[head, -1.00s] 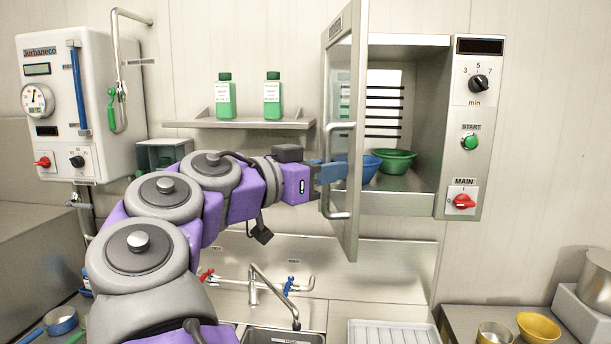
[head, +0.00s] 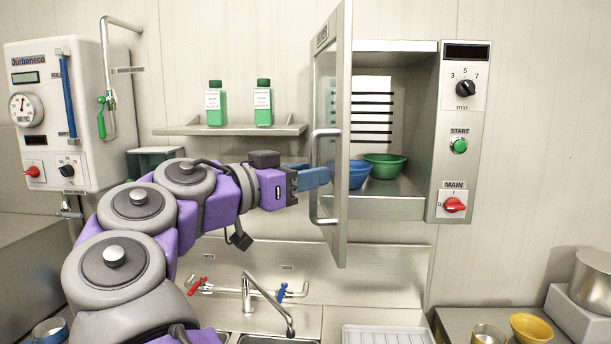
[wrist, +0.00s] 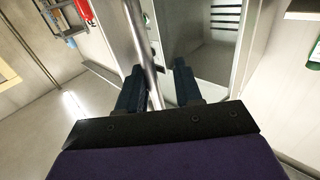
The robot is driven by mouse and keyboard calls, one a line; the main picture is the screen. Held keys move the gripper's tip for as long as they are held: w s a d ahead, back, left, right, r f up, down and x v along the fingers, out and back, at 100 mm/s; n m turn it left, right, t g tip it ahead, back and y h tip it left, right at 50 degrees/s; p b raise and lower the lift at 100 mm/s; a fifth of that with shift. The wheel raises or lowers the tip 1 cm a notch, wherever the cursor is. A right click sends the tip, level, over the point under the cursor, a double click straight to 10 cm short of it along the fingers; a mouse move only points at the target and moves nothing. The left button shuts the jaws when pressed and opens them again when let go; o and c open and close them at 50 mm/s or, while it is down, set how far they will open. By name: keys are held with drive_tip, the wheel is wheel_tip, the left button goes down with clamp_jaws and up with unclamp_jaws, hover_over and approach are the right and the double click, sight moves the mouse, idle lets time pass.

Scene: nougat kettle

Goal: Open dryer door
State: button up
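The dryer (head: 405,208) is a steel cabinet on the wall. Its door (head: 345,130) is swung out on the left, so the inside shows. The door carries a vertical bar handle (head: 316,165), also in the wrist view (wrist: 139,40). My gripper (head: 322,175) is at the handle in the head view. In the wrist view, my gripper's dark fingers (wrist: 158,85) are apart with the bar between them, nearer the left finger. I cannot tell whether a finger touches it. A blue bowl (head: 359,174) and a green bowl (head: 384,165) stand inside.
A shelf (head: 230,130) with two green bottles is behind my arm. A sink tap (head: 247,290) and a white ribbed tray (head: 385,335) are below. A control panel (head: 460,130) is on the dryer's right side. A yellow bowl (head: 531,328) stands at lower right.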

drive_tip(key=a+p+v, duration=0.1)
drive_tip(key=p+v, duration=0.6)
drive_tip(key=v, duration=1.1)
drive_tip(key=shift+w, duration=0.3)
idle(0.5)
